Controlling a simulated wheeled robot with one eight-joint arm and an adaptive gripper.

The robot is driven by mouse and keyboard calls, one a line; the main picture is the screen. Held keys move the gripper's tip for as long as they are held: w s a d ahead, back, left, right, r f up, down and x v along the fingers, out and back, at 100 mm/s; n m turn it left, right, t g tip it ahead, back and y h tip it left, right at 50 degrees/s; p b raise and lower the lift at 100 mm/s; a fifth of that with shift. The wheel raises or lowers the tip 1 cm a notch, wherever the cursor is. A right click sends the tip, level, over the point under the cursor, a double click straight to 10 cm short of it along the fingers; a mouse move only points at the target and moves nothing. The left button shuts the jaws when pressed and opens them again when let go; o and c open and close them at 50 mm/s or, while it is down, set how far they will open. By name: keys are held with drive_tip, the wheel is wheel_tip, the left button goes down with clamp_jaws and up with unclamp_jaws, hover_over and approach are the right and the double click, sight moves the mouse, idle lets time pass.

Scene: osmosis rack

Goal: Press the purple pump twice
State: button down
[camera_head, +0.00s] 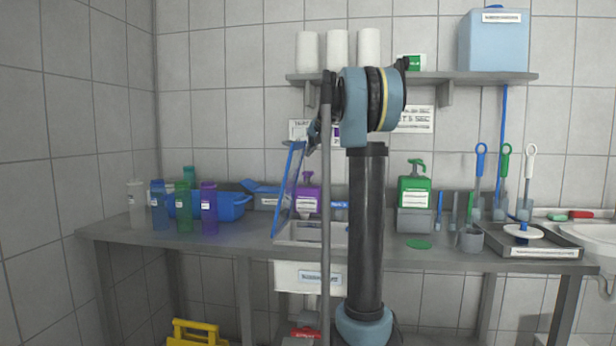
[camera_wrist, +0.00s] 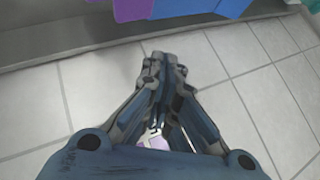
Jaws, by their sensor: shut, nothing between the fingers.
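The purple pump (camera_head: 308,197) is a purple dispenser with a white label and a pump head on top. It stands upright at the back of the bench in the head view, left of my arm, partly covered by thin parts in front. My gripper (camera_wrist: 162,62) is shut and empty in the wrist view, its fingertips together. It points over pale floor tiles, short of a grey edge. In the head view I cannot make out the fingertips clearly. A purple surface (camera_wrist: 132,8) is cut off at the wrist view's top; I cannot tell which object it is.
A green pump dispenser (camera_head: 415,192) stands right of my arm. Several coloured bottles, including a purple one (camera_head: 209,208), and a blue tub (camera_head: 232,206) stand at left. A shelf (camera_head: 460,77) hangs above.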

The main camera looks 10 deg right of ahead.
idle(0.3)
wheel_tip(320, 180, up, 4)
drive_tip(key=shift+f, duration=0.15)
drive_tip(key=shift+f, duration=0.1)
idle(0.3)
drive_tip(key=shift+f, duration=4.3)
drive_tip(key=shift+f, duration=1.3)
drive_tip(key=shift+r, duration=1.35)
